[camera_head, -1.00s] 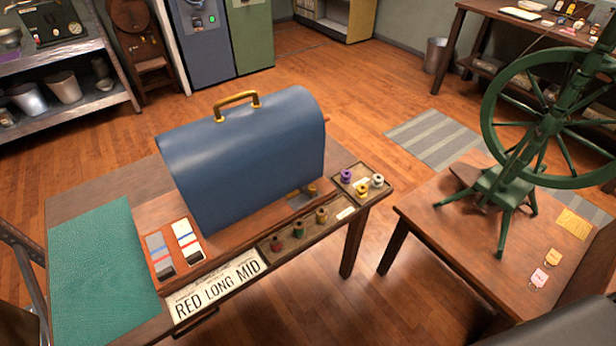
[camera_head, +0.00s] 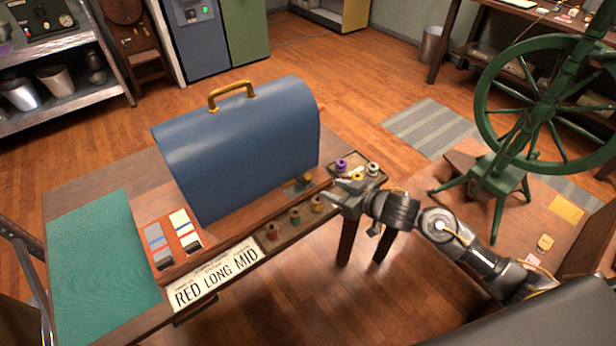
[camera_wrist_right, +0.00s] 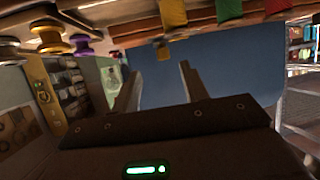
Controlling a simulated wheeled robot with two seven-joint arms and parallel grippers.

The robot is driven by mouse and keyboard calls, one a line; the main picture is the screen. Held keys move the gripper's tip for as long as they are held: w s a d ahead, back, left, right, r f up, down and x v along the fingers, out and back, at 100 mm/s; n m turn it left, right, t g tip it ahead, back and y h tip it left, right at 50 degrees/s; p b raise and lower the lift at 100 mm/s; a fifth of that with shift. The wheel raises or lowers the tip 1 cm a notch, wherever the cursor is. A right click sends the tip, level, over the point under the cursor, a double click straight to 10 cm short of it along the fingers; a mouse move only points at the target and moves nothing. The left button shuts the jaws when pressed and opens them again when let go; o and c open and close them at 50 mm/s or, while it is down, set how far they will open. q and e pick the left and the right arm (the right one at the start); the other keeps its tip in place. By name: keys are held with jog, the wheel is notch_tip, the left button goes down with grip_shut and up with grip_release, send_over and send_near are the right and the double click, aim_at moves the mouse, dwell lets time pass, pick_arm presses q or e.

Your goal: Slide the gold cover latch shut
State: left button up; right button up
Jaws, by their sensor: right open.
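The blue domed cover (camera_head: 245,145) with a gold handle (camera_head: 230,90) stands closed on the wooden table. The gold latch (camera_head: 304,180) sits low at the cover's right end, a small brass plate and knob. My right gripper (camera_head: 346,187) is open and empty, just right of the latch over the spool tray. In the wrist view its two fingers (camera_wrist_right: 158,88) point toward the blue cover (camera_wrist_right: 225,75). My left gripper is not in view.
The spool tray (camera_head: 283,246) with several coloured spools runs along the table's front right edge, under my right gripper. A sign reading RED LONG MID (camera_head: 215,275) is at the front. A green spinning wheel (camera_head: 500,165) stands on the right table.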

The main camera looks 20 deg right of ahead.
aim_at(310, 178)
jog(key=shift+y, duration=0.3)
jog(key=x, duration=0.7)
jog(key=r+x, duration=0.1)
jog(key=x, duration=0.2)
jog(key=shift+w+a, duration=0.3)
jog(key=shift+w, duration=0.25)
grip_shut()
